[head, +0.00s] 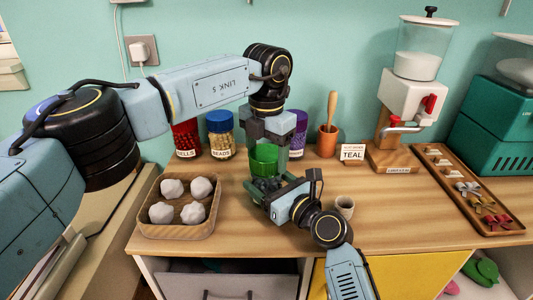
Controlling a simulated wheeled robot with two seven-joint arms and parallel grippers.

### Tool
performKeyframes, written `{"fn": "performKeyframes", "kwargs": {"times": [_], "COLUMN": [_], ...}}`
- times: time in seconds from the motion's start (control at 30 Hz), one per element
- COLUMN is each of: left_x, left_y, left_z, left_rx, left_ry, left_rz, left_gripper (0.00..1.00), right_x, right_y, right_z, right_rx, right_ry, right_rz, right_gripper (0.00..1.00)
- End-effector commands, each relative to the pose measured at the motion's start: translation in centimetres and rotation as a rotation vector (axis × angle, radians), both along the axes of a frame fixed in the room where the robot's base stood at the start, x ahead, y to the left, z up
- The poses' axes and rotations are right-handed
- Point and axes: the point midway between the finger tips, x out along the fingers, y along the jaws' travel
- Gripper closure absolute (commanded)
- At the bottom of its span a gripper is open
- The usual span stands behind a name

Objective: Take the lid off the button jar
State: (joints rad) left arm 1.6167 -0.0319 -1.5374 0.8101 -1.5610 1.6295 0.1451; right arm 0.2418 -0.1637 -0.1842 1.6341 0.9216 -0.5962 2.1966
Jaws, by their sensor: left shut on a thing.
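The button jar (266,184), with dark contents, stands on the wooden counter in the middle of the head view. Its green lid (264,159) shows at the jar's top; I cannot tell whether it is seated or slightly raised. My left gripper (270,143) points down from above and is shut on the lid. My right gripper (279,192) comes from the lower right and is low at the jar, with its fingers around or beside it. It partly hides the jar, and its grip is unclear.
A tray (148,221) of several whitish lumps lies left. Jars of shells (187,140) and beads (221,137), a purple-lidded jar (298,136) and a pestle cup (328,140) stand behind. A small cup (345,206), dispenser (408,107) and long tray (465,189) are right.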

Motion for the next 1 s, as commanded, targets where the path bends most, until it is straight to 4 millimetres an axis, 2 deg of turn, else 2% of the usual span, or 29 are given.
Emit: {"fn": "performKeyframes", "kwargs": {"times": [0.8,1.0], "left_x": [-0.06,-0.05], "left_y": [-0.13,-0.13], "left_z": [0.08,0.12], "left_rx": [0.005,0.005], "left_ry": [-0.003,-0.004], "left_rz": [1.552,1.835], "left_gripper": [0.6,0.6], "right_x": [0.07,0.07], "right_y": [-0.17,-0.15], "right_z": [-0.18,-0.18], "right_rx": [-0.001,-0.003], "right_ry": [0.003,0.003], "right_rz": [-0.004,-0.003], "right_gripper": [0.92,0.92]}}
